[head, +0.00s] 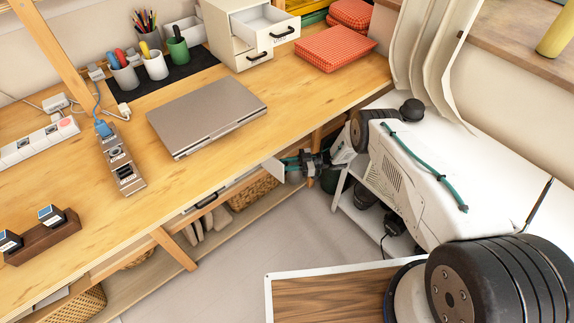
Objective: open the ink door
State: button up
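A cream cabinet (229,24) stands at the back of the wooden desk. Its upper drawer (266,22) is pulled out, and its lower front (256,57) has a black handle. A small label on it is too small to read, so I cannot tell which front is the ink door. My gripper (289,165) is beyond the desk's front edge, low and well apart from the cabinet. Its fingers are small and partly hidden, and I cannot tell whether they are open or shut.
A closed laptop (206,116) and a red checked box (336,46) lie on the desk. Cups (154,64) with pens stand on a black mat. A wooden holder (42,238) with labelled dark blocks is at left. A front with a black handle (206,200) is under the desk. Grey floor (235,262) is clear.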

jog(key=shift+r, duration=0.25)
jog(key=s+d+r, duration=0.1)
jog(key=s+r, duration=0.1)
jog(key=s, duration=0.6)
jog(key=s+d+r, duration=0.2)
jog(key=s, duration=0.5)
jog(key=shift+s+r, duration=0.25)
jog(key=shift+s, duration=0.15)
